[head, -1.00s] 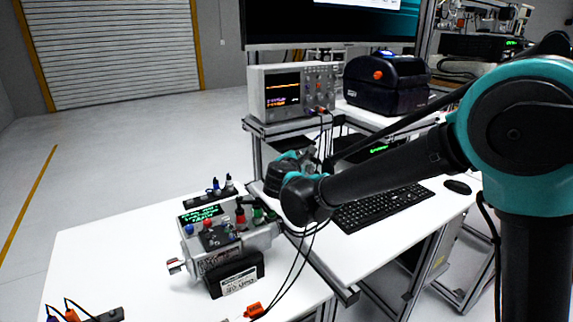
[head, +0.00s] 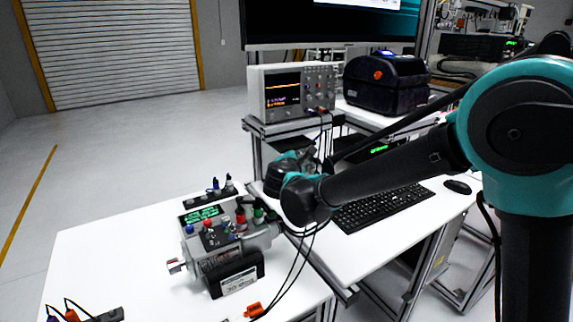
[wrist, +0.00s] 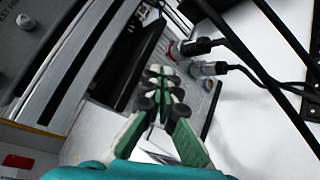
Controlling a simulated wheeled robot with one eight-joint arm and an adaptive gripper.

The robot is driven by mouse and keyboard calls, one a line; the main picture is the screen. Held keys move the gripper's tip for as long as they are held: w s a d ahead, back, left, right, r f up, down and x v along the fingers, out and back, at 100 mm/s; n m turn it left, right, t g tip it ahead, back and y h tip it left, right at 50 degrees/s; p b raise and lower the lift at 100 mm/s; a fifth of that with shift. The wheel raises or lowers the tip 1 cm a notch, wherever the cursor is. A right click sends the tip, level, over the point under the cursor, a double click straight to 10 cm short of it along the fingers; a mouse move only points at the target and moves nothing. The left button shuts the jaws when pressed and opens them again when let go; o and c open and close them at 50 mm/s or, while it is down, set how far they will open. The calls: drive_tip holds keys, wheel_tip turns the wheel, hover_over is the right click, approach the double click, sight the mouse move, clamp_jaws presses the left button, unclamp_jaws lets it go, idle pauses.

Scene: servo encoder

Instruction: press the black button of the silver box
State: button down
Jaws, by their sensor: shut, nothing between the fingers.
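The silver box (head: 250,245) stands on the white table in the head view. Which small dark part is the black button is too small to tell. My gripper (wrist: 160,85) is shut and empty in the wrist view, its green-and-white fingers together. In the head view my gripper (head: 308,158) is small and partly hidden by my arm, beyond and right of the box, below the oscilloscope.
The oscilloscope (head: 290,92) stands on a raised shelf; dark cables hang from its front. Black cable plugs (wrist: 195,47) are close beyond my fingers in the wrist view. A keyboard (head: 380,207) and mouse (head: 457,187) lie right. The white table's left part (head: 110,255) is mostly clear.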

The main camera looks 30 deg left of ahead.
drive_tip(key=s+d, duration=0.2)
drive_tip(key=d, duration=0.3)
drive_tip(key=shift+s+d, duration=0.2)
drive_tip(key=shift+s, duration=0.2)
